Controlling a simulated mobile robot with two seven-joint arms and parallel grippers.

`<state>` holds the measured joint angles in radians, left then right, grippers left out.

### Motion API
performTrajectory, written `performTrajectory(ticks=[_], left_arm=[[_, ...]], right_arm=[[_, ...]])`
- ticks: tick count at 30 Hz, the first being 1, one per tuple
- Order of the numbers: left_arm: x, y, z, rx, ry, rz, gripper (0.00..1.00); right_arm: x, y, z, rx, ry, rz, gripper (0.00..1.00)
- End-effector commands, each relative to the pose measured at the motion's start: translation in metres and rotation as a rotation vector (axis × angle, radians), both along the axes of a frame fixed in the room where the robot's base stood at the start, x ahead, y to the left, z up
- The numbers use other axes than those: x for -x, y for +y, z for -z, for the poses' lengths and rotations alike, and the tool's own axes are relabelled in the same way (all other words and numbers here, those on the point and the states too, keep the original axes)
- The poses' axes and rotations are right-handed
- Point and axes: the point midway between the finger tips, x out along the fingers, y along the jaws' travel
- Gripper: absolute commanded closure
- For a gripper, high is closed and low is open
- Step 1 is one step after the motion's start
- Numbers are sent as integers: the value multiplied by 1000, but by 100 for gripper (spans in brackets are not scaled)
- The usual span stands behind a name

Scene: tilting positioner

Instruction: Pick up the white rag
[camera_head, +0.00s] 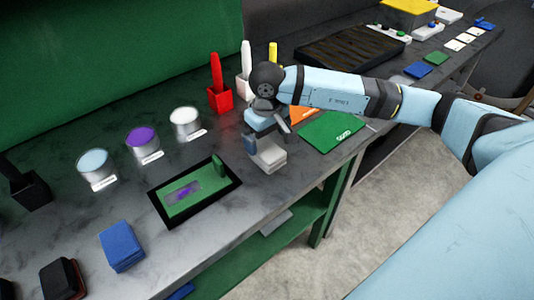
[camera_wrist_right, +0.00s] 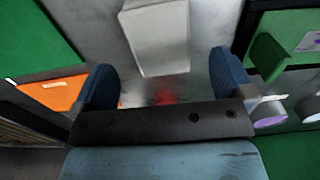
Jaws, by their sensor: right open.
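The white rag (camera_head: 268,156) is a folded, block-like pad lying on the grey worktop, right of the green board. My right gripper (camera_head: 266,137) is above it, pointing down, with open jaws. In the right wrist view the rag (camera_wrist_right: 157,40) shows between and beyond the two blue fingers of the right gripper (camera_wrist_right: 160,62). The fingers stand clear to each side of it in that picture. I cannot tell whether they touch it. My left gripper is not in view.
A green board with a purple smear lies in a black-rimmed tray (camera_head: 160,213) to the left. Red (camera_head: 220,98) and white (camera_head: 243,88) holders stand behind the arm. Green (camera_head: 332,132) and orange cards lie right. A blue block (camera_head: 121,246) lies front left.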

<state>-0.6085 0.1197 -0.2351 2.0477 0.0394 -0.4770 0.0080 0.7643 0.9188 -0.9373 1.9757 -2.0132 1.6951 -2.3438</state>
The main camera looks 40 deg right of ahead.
Motion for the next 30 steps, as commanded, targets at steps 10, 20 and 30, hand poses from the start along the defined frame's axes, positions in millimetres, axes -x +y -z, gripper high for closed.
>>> performTrajectory(ticks=[10, 20, 30], left_arm=[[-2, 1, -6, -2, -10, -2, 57], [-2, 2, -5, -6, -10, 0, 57], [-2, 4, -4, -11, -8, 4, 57]], right_arm=[[3, 2, 46, -2, 3, 0, 0], [3, 2, 51, -1, 1, 0, 7], [3, 2, 51, -1, 1, 0, 54]])
